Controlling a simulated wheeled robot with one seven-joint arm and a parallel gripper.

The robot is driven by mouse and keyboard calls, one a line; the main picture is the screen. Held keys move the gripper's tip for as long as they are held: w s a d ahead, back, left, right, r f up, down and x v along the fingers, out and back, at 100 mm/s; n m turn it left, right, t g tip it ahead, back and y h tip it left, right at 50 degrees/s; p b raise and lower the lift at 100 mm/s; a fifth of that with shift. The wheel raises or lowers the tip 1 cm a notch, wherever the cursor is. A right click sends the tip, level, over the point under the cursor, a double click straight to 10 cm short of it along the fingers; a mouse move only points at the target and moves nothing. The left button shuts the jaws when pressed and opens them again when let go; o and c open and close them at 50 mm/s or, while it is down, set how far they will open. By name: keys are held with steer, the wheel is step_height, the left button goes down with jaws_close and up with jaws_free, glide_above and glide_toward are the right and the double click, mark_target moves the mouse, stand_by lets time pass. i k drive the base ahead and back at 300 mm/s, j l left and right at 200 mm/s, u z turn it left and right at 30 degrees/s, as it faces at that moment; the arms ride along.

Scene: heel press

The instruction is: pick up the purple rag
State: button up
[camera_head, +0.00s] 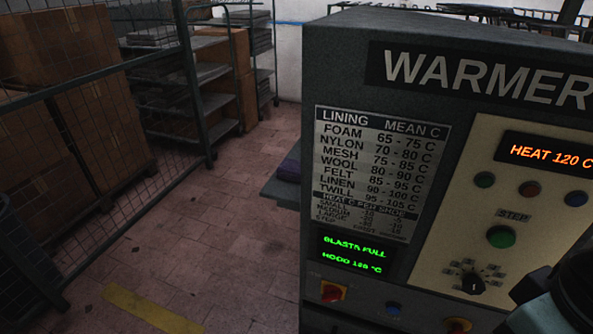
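A small dark purple thing (289,168), which looks like the purple rag, lies on a grey ledge or table (280,190) just left of the warmer machine. Only its left part shows; the machine's left edge hides the rest, so I cannot tell its full shape. My gripper's fingers are not in view. A dark rounded part at the bottom right corner may be part of my arm.
The grey warmer (345,80), with a lining chart, green display and knobs, fills the right side close by. A mesh fence (140,190) with cardboard boxes (70,45) behind it stands left. Shelving (210,75) stands at the back. The tiled floor (200,230) between is clear.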

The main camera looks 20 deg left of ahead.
mark_target(289, 169)
steer(key=i+j, duration=0.1)
steer(key=j, duration=0.4)
steer(key=i+j, duration=0.1)
steer(key=j, duration=0.45)
steer(key=i+j, duration=0.1)
steer(key=j, duration=0.4)
steer(key=i+j, duration=0.15)
steer(key=j, duration=0.4)
steer(key=i+j, duration=0.1)
steer(key=j, duration=0.4)
steer(key=i+j, duration=0.1)
steer(key=j, duration=0.4)
